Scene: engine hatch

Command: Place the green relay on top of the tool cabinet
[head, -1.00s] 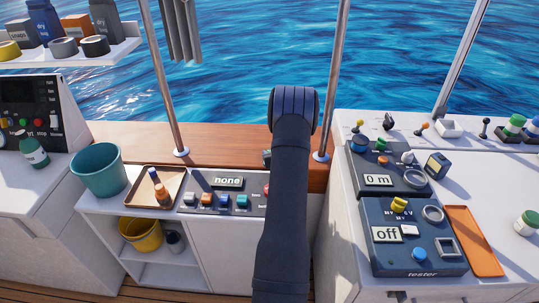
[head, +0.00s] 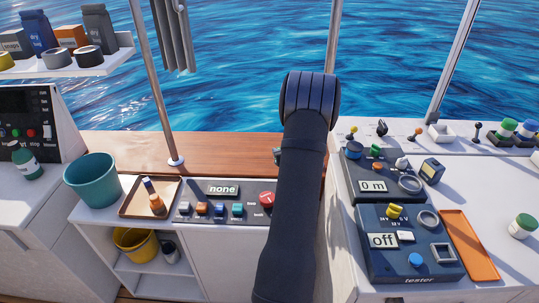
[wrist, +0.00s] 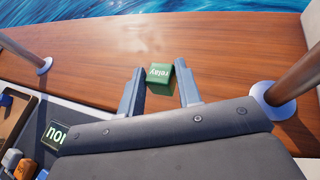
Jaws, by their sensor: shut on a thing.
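The green relay (wrist: 160,76), a small cube with "relay" written on it, sits between the two fingertips of my gripper (wrist: 160,88) in the wrist view. My gripper is shut on it, above the brown wooden ledge. In the head view my arm hides the relay and most of the gripper. I cannot tell for sure which unit is the tool cabinet. A low white cabinet (head: 215,250) with open shelves stands left of my arm, and a larger white unit (head: 505,170) stands on the right.
The wooden ledge (head: 225,145) is mostly bare. Upright metal poles (head: 155,80) rise from it and flank my gripper. A tray with bottles (head: 130,205) and a "none" button panel (head: 250,207) crowd the low cabinet's top. Testers (head: 410,240) and an orange tray (head: 468,245) occupy the right unit.

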